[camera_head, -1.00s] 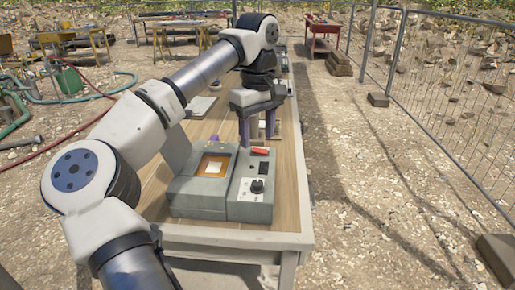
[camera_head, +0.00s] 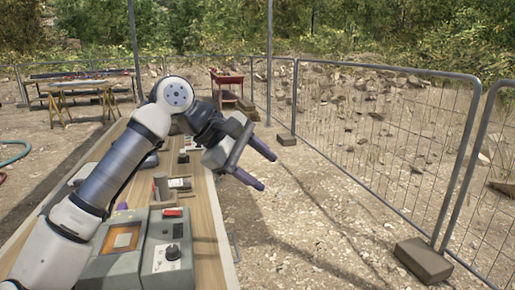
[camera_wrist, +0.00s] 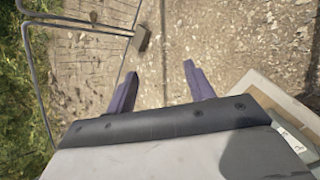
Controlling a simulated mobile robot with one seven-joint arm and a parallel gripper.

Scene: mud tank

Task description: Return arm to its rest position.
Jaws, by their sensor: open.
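My gripper (camera_head: 262,166) is raised to the right of the wooden table (camera_head: 207,215), over the gravel. Its two purple fingers are spread apart with nothing between them. In the wrist view my gripper (camera_wrist: 160,88) also shows open and empty, with gravel beyond the fingertips. My arm reaches from the lower left up to a bent elbow, then down to the right toward the gripper.
A grey device (camera_head: 168,262) with a black knob and a red switch (camera_head: 172,212) sits on the table, beside a unit with an orange-framed panel (camera_head: 122,238). A wire fence (camera_head: 385,140) stands to the right, with a block (camera_head: 423,260) at its foot. Open gravel lies between.

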